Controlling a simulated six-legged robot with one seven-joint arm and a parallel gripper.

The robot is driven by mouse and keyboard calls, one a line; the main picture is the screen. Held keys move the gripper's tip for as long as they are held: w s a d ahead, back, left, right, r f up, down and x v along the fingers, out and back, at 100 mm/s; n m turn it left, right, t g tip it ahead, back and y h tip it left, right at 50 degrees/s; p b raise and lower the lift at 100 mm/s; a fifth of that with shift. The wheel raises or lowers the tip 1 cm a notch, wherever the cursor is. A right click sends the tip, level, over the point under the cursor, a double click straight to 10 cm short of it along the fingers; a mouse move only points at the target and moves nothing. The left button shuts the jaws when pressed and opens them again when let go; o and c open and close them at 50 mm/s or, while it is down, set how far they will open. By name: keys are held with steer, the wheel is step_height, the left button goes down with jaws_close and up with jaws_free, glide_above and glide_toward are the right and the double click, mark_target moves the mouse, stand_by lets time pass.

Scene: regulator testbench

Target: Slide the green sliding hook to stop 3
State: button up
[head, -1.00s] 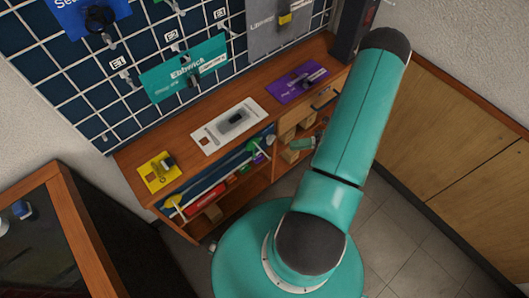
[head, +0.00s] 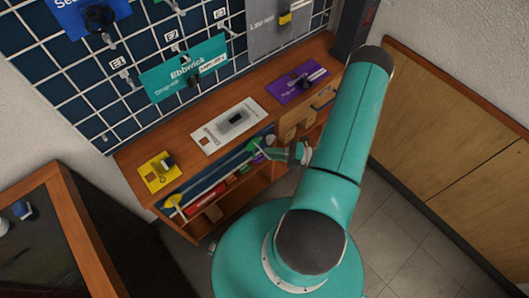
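The green sliding hook (head: 253,145) shows as a small green piece near the right end of a pale rail (head: 215,180) along the front of the wooden bench. My gripper (head: 266,153) is at the end of the teal arm, close to the right of the green hook. It is too small to tell whether it touches the hook or whether its fingers are open. Stop numbers on the rail cannot be read.
A yellow piece (head: 173,200) is at the rail's left end. Yellow (head: 159,171), white (head: 230,125) and purple (head: 298,85) plates lie on the bench top (head: 190,150). A shelf with a red item (head: 207,196) is below. A dark grid panel (head: 90,80) stands behind.

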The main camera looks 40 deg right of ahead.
steer(key=shift+x, duration=1.4)
jaws_close()
stand_by(0.4)
